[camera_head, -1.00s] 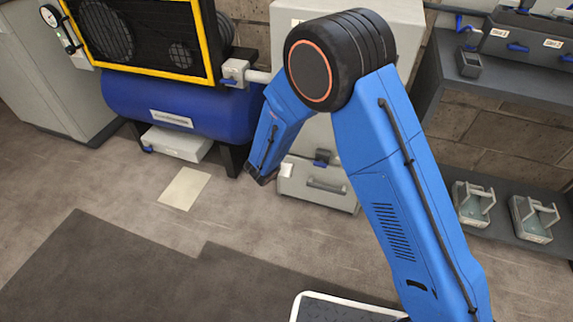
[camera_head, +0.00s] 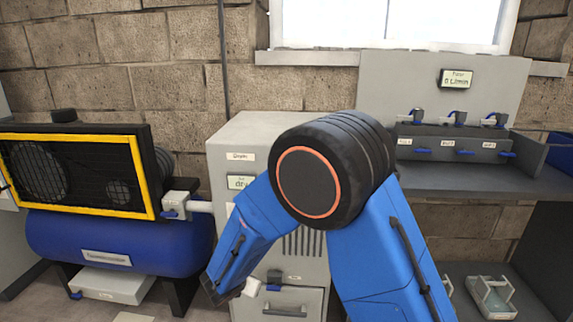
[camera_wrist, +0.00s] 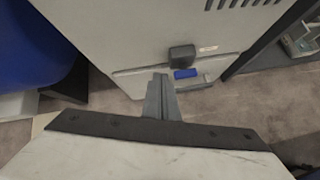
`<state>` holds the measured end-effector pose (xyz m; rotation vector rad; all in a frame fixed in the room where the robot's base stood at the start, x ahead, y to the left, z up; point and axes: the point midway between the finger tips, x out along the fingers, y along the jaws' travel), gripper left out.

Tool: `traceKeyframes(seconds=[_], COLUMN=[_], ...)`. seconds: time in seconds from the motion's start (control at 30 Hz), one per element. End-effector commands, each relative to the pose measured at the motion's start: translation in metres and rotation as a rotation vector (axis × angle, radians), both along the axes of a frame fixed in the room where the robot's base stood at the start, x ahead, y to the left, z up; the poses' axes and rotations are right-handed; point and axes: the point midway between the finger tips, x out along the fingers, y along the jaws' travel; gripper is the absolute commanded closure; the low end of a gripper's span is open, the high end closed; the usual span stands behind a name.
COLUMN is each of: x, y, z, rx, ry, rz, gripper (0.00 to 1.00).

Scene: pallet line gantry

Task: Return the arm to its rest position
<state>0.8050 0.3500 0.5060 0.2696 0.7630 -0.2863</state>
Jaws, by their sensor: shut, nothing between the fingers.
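My blue arm (camera_head: 385,265) stands bent in the head view, with its black elbow joint (camera_head: 335,165) uppermost and the forearm (camera_head: 245,235) slanting down to the left. The forearm's lower end is in front of the grey dryer cabinet. My gripper (camera_wrist: 160,80) shows in the wrist view with its two grey fingers together and nothing between them. It points toward the lower front of the cabinet, near a dark valve block (camera_wrist: 181,55) with a blue lever (camera_wrist: 185,73). I cannot tell whether there is contact. The fingers are not clear in the head view.
The grey dryer cabinet (camera_head: 245,140) stands behind my arm. A blue compressor (camera_head: 110,240) with a yellow-framed grille is at left. A grey bench (camera_head: 480,180) with several blue-levered valves is at right, above a low shelf holding a grey carrier (camera_head: 492,298). Floor shows in the wrist view (camera_wrist: 270,110).

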Motion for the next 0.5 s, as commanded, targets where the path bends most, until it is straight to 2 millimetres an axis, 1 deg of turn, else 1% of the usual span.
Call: traceKeyframes(seconds=[0.03,0.13,0.17,0.2,0.27,0.3,0.37,0.4,0.47,0.5], x=[0.006,0.011,0.011,0.012,0.011,0.010,0.007,0.004,-0.001,-0.005], y=[-0.021,-0.060,-0.071,-0.087,-0.109,-0.124,-0.147,-0.161,-0.183,-0.197], z=[0.019,0.047,0.055,0.066,0.081,0.091,0.104,0.113,0.126,0.134], rx=[0.036,0.104,0.125,0.151,0.191,0.219,0.260,0.287,0.329,0.356], ry=[-0.009,-0.021,-0.024,-0.029,-0.036,-0.041,-0.048,-0.053,-0.060,-0.066], rz=[-0.069,-0.202,-0.241,-0.293,-0.372,-0.422,-0.501,-0.552,-0.628,-0.679], gripper=[1.00,1.00,1.00,1.00,1.00,1.00,1.00,1.00,1.00,1.00])
